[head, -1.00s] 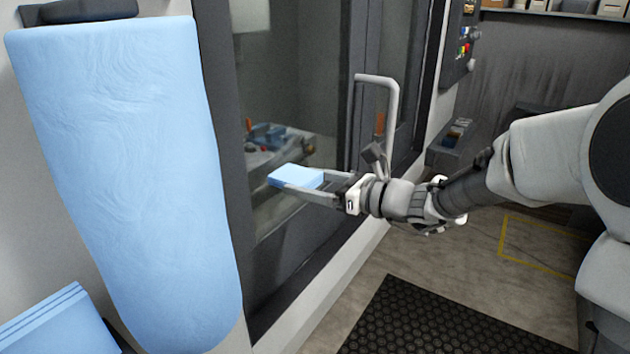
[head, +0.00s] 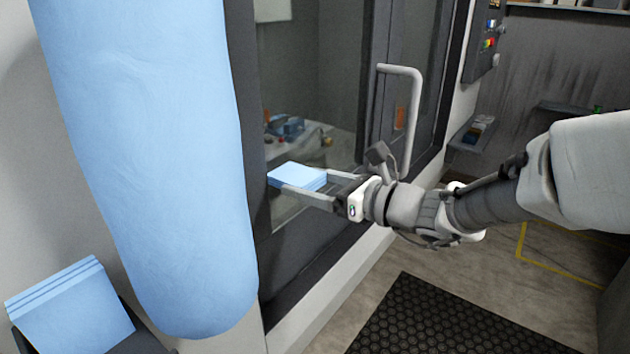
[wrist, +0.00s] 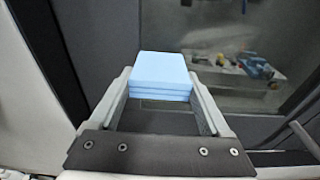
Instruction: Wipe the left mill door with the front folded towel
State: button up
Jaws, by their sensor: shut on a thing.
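My gripper (head: 305,181) is shut on a light blue folded towel (head: 297,176), held level in front of the left mill door (head: 325,75). The door has a dark frame and a large glass pane. In the wrist view the towel (wrist: 163,72) sits between the two fingertips, its layered edge facing me, with the door glass (wrist: 225,45) beyond it. I cannot tell whether the towel touches the door. Another folded blue towel (head: 70,312) rests on a dark shelf at lower left.
A bent grey handle (head: 413,110) sticks out right of my gripper. A control panel (head: 485,45) is further right. A black mat (head: 440,320) lies on the floor.

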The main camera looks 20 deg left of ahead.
jog(key=shift+s+a+r+p, duration=0.1)
jog(key=shift+r+p, duration=0.1)
jog(key=shift+r, duration=0.15)
jog(key=shift+s+a+r+p, duration=0.1)
jog(key=shift+r+p, duration=0.05)
jog(key=shift+r, duration=0.2)
jog(key=shift+w+d, duration=0.2)
jog(key=shift+w, duration=0.25)
jog(key=shift+w+d+r+p, duration=0.6)
jog(key=shift+w+d+p, duration=2)
jog(key=shift+w, duration=3.75)
jog(key=shift+s+a+b, duration=0.7)
jog(key=shift+s, duration=1.05)
jog(key=shift+s+a+b, duration=0.65)
jog(key=shift+s, duration=1.05)
jog(key=shift+s+a+b, duration=0.7)
jog(key=shift+s, duration=1.05)
jog(key=shift+s+a+b, duration=0.3)
jog(key=shift+s+a, duration=0.1)
jog(key=shift+s, duration=0.4)
jog(key=shift+s+a+b, duration=0.25)
jog(key=shift+s+a, duration=0.15)
jog(key=shift+s, duration=0.35)
jog(key=v, duration=0.6)
jog(key=shift+f+p, duration=0.4)
jog(key=shift+p, duration=0.05)
